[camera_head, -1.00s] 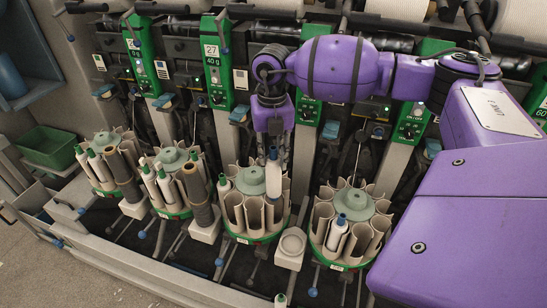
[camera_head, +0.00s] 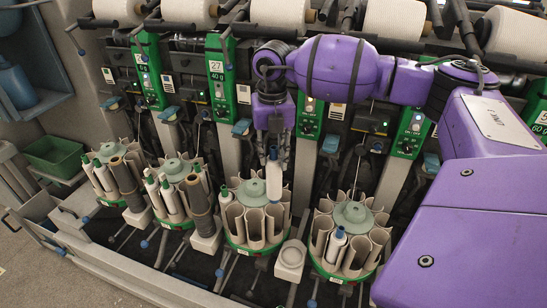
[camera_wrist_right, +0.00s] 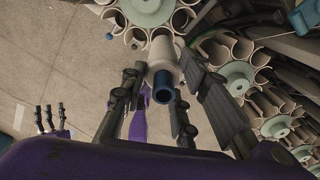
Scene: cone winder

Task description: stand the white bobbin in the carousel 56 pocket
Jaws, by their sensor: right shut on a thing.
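A white bobbin with a blue tip (camera_head: 274,178) is upright in my right gripper (camera_head: 273,148). In the right wrist view, the gripper (camera_wrist_right: 160,105) has its dark fingers on both sides of the bobbin (camera_wrist_right: 161,55), whose blue end faces the camera. The bobbin's lower end is at the rim of the third carousel from the left (camera_head: 252,193); I cannot tell whether it is inside a pocket. I cannot read which carousel is 56.
The right carousel (camera_head: 353,214) holds a white blue-tipped bobbin (camera_head: 336,243). The two left carousels (camera_head: 111,144) (camera_head: 176,167) hold green-tipped bobbins and stand beside brown tubes (camera_head: 198,200). Levers with blue knobs stick out low in front.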

